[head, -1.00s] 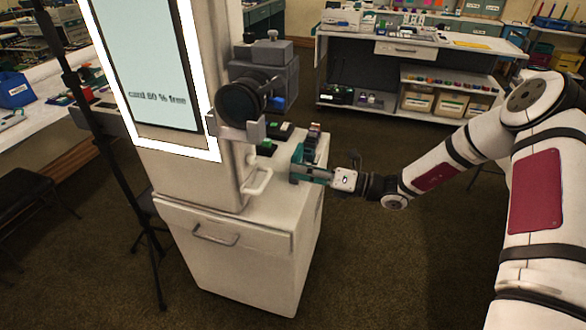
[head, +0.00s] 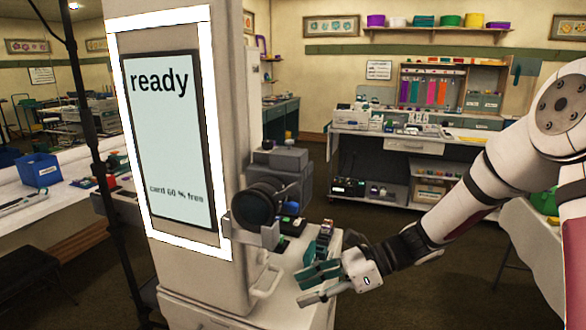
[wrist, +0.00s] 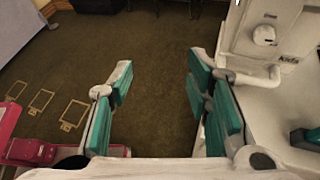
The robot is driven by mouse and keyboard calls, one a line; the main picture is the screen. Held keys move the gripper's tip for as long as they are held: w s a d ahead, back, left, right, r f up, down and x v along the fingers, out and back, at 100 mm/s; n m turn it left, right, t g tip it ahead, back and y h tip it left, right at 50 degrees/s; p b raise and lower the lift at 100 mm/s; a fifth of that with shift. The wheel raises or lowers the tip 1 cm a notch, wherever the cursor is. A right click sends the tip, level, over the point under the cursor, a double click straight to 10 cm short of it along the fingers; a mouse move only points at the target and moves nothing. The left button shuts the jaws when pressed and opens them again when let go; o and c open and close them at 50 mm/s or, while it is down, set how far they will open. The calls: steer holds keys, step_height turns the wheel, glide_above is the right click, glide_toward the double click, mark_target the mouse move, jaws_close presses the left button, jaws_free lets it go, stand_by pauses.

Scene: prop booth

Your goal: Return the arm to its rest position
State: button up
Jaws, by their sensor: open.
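My gripper (head: 308,285) is in the lower middle of the head view, at the end of my arm (head: 470,210), which reaches in from the right. Its teal-padded fingers are apart. In the wrist view my gripper (wrist: 160,95) is open, with only brown floor showing between the fingers and nothing held. In the head view it overlaps the right side of the booth's low cabinet top (head: 285,262). The wrist view shows white cabinet surfaces to the right of the fingers.
The booth's screen (head: 165,135) reads "ready" and "card 60 % free". A camera (head: 262,203) juts from the booth above the cabinet's white handle (head: 266,283). A dark stand pole (head: 95,130) is at left. A workbench (head: 425,140) stands behind. Brown floor (wrist: 155,60) is open beyond my gripper.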

steer(key=s+d+r+n+t+h, duration=0.2)
steer(key=s+d+r+n+h, duration=0.4)
steer(key=s, duration=0.5)
steer(key=s+d+r+n+t+h, duration=0.3)
steer(key=s+d+r+n+h, duration=0.4)
steer(key=s+n, duration=0.5)
steer(key=d+r+n, duration=0.1)
steer(key=d, duration=0.1)
steer(key=shift+d+r, duration=0.15)
steer(key=shift+d, duration=0.25)
